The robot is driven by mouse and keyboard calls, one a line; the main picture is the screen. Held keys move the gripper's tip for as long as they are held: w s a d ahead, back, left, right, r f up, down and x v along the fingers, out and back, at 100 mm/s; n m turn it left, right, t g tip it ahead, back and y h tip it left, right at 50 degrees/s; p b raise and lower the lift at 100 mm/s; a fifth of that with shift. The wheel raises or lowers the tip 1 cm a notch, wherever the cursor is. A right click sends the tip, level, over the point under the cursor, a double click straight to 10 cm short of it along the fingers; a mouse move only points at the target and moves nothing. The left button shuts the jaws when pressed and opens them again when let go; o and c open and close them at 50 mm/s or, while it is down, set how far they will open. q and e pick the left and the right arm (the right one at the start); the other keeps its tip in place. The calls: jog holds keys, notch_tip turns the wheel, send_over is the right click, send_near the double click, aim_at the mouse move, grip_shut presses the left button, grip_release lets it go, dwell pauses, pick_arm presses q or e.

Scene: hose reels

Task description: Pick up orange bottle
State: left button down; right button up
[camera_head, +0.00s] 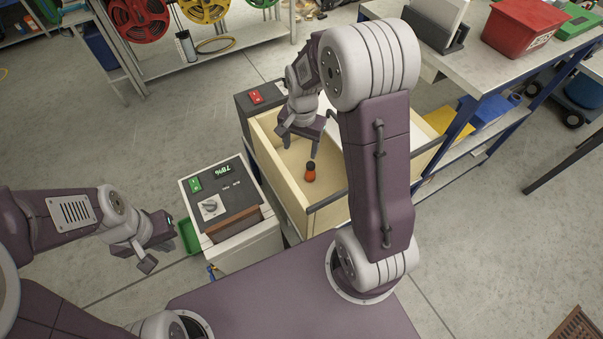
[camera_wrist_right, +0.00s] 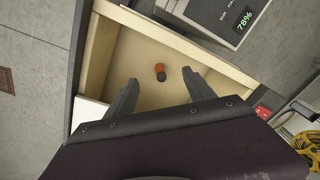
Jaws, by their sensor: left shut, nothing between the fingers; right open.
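The orange bottle (camera_head: 310,172), small with a dark cap, is on the floor of a cream-coloured open drawer (camera_head: 283,178). It also shows in the right wrist view (camera_wrist_right: 160,72), ahead of the fingertips and roughly between their lines. My right gripper (camera_head: 301,146) is open and empty above the drawer, pointing down, apart from the bottle. Its two fingers (camera_wrist_right: 165,88) show in the right wrist view. My left gripper (camera_head: 160,248) is at the left, away from the drawer, with nothing held.
A control box with a 78% display (camera_head: 222,195) stands left of the drawer. A workbench (camera_head: 490,60) with a red bin (camera_head: 524,28) is at the upper right. Hose reels (camera_head: 138,18) hang at the upper left. The drawer walls surround the bottle.

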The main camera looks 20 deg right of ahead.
aim_at(311, 165)
jog(key=w+d+f+m+b, duration=0.1)
jog(key=w+d+f+b, duration=0.1)
jog(key=f, duration=0.3)
jog(key=w+d+f+m+b, duration=0.2)
jog(key=f+b, duration=0.1)
jog(key=f, duration=0.3)
jog(key=w+d+f+m+b, duration=0.1)
jog(key=w+d+f+b, duration=0.1)
jog(key=f, duration=0.3)
jog(key=shift+w+f+m+g+b, duration=0.15)
jog(key=shift+f+m+g+b, duration=0.2)
jog(key=shift+b, duration=0.45)
jog(key=shift+w+d+f, duration=0.1)
jog(key=shift+d, duration=0.05)
notch_tip(311, 165, down, 3)
jog(key=shift+r+b, duration=0.1)
jog(key=shift+b, duration=0.25)
jog(key=shift+f, duration=0.55)
jog(key=f, duration=0.1)
jog(key=f+b, duration=0.1)
jog(key=f, duration=0.2)
jog(key=shift+d+f, duration=0.1)
jog(key=shift+d, duration=0.2)
jog(key=shift+f, duration=0.35)
jog(key=shift+r, duration=0.1)
jog(key=shift+c, duration=0.9)
grip_shut()
notch_tip(311, 165, up, 18)
jog(key=p, duration=0.3)
jog(key=shift+p, duration=0.35)
